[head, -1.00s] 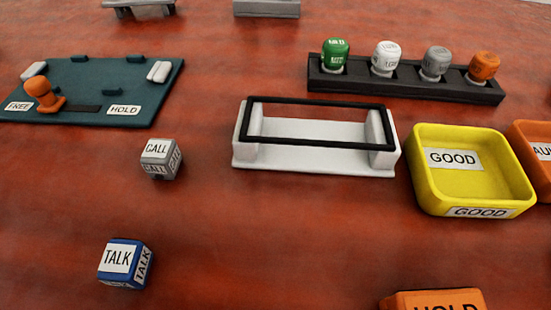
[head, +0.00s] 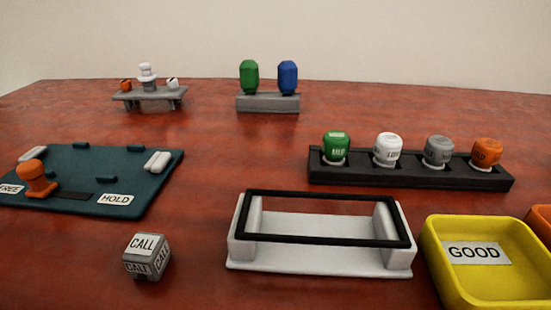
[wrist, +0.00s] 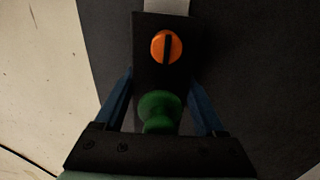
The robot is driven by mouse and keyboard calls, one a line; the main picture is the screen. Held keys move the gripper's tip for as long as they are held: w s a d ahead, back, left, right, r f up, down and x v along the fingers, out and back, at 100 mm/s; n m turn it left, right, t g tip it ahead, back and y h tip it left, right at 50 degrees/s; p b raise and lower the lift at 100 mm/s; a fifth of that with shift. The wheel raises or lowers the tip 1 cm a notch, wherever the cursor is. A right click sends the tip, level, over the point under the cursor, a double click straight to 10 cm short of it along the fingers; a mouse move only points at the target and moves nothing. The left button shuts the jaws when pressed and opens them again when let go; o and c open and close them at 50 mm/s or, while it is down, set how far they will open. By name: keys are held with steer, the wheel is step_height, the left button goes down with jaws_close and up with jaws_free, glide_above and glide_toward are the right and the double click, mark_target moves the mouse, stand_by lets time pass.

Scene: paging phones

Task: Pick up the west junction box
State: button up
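No object in view is labelled as the west junction box, and I cannot tell which one it is. The wrist view shows my gripper (wrist: 160,80), its two blue fingers apart. Between and beyond them is a dark narrow panel or box (wrist: 145,45) with a round orange part (wrist: 167,46) crossed by a black slot. A green knob-like part (wrist: 160,106) shows between the fingers, with no visible finger contact; its lower end is hidden by the gripper body. My gripper does not show in the head view.
On the red table are a grey CALL cube (head: 146,256), a white stand with black frame (head: 320,262), a yellow GOOD tray (head: 436,262), a teal board (head: 120,180), and a black rack (head: 410,176) of coloured plugs. Behind stand two grey holders (head: 268,103) (head: 150,96).

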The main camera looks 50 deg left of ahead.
steer(key=c, duration=0.8)
steer(key=shift+r, duration=0.1)
